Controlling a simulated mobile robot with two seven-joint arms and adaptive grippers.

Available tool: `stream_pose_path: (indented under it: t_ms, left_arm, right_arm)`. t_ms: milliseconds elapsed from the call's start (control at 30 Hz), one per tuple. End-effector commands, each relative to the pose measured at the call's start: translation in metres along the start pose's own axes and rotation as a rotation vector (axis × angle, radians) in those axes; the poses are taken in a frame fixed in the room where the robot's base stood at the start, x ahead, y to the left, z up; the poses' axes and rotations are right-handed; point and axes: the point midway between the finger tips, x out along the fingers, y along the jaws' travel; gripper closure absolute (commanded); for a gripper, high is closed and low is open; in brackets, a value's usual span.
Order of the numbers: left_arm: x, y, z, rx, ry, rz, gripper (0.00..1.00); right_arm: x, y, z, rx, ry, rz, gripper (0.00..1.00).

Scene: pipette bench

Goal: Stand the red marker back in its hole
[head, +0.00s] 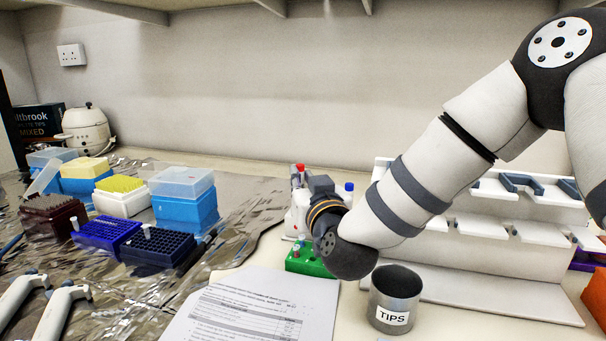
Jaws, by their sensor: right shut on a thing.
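My right gripper (319,188) reaches in from the right, past the green block, pointing away from the camera. It is shut, but its wrist hides most of its fingers and what they hold. A small red top (300,168) shows just left of it, above a white shape; this may be the red marker or a bottle cap, I cannot tell. The green holed block (310,267) stands below the gripper, partly hidden by my wrist, with small items in its top. Which hole is the marker's cannot be made out. My left gripper is not in view.
A grey TIPS cup (394,298) stands close right of my wrist. A white stepped rack (500,262) is behind it. A blue cap (349,187) shows behind my arm. A printed sheet (250,308) lies in front. Tip boxes (186,205) fill the foil at left.

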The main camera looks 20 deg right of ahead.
Motion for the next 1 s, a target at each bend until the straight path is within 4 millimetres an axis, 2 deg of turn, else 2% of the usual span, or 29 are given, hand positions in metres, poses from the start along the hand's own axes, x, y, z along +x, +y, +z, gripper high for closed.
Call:
stream_pose_path:
  t_ms: [100,333,367,433,467,767,867,1000]
  left_arm:
    - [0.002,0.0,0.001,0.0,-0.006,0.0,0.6]
    - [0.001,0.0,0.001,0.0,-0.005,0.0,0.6]
    - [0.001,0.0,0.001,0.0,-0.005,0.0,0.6]
    - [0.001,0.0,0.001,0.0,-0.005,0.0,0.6]
    - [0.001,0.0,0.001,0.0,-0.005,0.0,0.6]
    - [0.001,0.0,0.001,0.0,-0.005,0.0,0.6]
    - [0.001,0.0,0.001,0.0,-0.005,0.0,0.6]
    - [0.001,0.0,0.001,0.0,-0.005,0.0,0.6]
  right_arm:
    - [0.0,0.0,0.007,0.0,-0.002,-0.001,1.0]
    - [0.0,0.0,0.007,0.001,0.001,-0.001,1.0]
    - [0.0,0.0,0.007,0.001,0.001,-0.001,0.83]
    - [0.0,0.0,0.007,0.001,0.001,-0.001,0.67]
    - [0.0,0.0,0.007,0.001,0.001,-0.001,0.64]
    - [-0.003,-0.001,0.007,0.001,0.0,-0.001,0.64]
    - [-0.018,-0.001,0.007,0.0,-0.001,-0.002,0.64]
    - [-0.057,-0.001,0.007,-0.001,-0.002,-0.004,0.64]
